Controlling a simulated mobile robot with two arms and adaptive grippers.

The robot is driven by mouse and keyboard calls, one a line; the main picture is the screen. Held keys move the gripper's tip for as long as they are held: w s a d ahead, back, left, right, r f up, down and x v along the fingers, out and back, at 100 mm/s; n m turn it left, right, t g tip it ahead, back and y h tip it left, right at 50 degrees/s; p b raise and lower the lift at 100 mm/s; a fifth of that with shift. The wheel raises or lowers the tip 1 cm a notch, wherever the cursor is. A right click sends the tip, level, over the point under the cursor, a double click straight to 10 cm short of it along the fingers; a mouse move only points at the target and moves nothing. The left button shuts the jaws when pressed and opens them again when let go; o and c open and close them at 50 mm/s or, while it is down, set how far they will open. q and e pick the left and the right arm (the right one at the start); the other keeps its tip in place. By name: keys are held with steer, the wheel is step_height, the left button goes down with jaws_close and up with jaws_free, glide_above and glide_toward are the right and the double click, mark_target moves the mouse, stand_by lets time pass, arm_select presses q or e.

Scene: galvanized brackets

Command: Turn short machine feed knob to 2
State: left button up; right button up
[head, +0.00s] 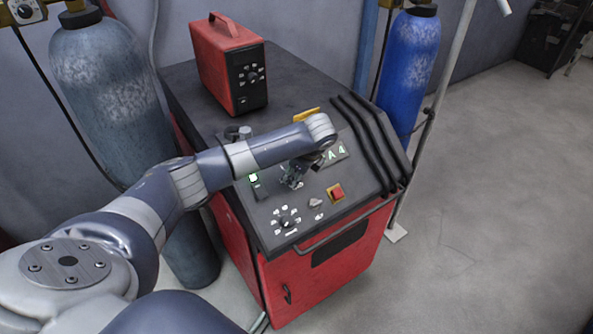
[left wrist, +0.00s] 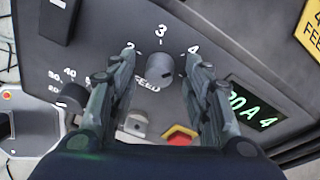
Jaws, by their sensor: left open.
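The grey feed knob (left wrist: 160,71) sits on the dark sloped panel of the red machine (head: 330,265). In the left wrist view, the digits 2, 3 and 4 lie around it, and the FEED label is below it. The knob's pointer direction is not clear. My left gripper (left wrist: 161,60) is open, with one finger on each side of the knob; I cannot tell whether they touch it. In the head view, my left gripper (head: 293,177) is over the upper panel, and my arm and gripper hide the feed knob. My right gripper is not in view.
A second dial (head: 287,222), a small switch (head: 316,203) and a red button on yellow (head: 336,192) are on the panel. A green display (left wrist: 252,108) is right of the knob. A red box (head: 228,65) stands on top. Gas cylinders (head: 408,75) flank the machine.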

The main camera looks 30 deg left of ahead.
arm_select(q)
steer(key=shift+c, duration=0.6)
steer(key=c, duration=0.9)
steer(key=shift+c, duration=0.2)
